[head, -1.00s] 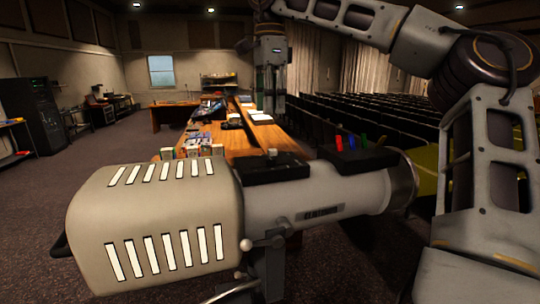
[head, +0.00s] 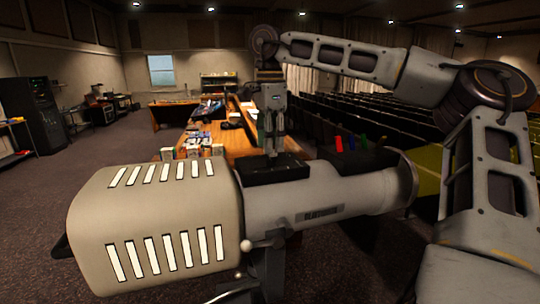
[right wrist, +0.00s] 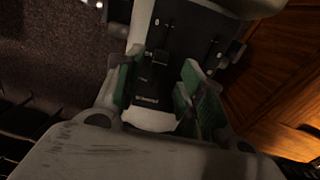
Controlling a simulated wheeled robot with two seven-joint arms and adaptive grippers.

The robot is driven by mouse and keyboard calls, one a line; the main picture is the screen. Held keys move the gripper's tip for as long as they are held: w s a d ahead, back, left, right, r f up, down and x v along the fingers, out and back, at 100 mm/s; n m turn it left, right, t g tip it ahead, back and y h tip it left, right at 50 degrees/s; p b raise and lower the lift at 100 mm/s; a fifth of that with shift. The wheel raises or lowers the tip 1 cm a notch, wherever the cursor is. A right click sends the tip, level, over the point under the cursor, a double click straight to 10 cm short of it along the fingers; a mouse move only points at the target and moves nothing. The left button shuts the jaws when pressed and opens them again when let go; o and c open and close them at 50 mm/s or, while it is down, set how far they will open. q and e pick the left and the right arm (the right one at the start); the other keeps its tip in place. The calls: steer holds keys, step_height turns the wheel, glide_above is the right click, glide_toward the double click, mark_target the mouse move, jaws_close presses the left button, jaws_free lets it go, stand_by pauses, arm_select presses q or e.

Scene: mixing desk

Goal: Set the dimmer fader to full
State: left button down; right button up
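A large followspot lamp lies across the front of the head view, with a beige vented housing (head: 150,225) and a grey barrel (head: 300,208). A black control box (head: 262,175) sits on top of the barrel. In the right wrist view its black panel (right wrist: 185,50) has a slot and a small dark knob (right wrist: 158,58), which looks like the dimmer fader; the label is too small to read. My right gripper (head: 271,152) points down just over this box. Its green-padded fingers (right wrist: 160,78) are open, either side of the knob, with nothing between them gripped. My left gripper is out of view.
A second black box (head: 355,158) with red, green and blue levers sits further right on the barrel. A wooden desk (head: 240,138) with small boxes stands behind the lamp. Rows of seats (head: 400,125) fill the right.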

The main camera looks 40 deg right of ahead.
mark_target(270, 159)
steer(key=shift+f, duration=2.25)
jaws_close()
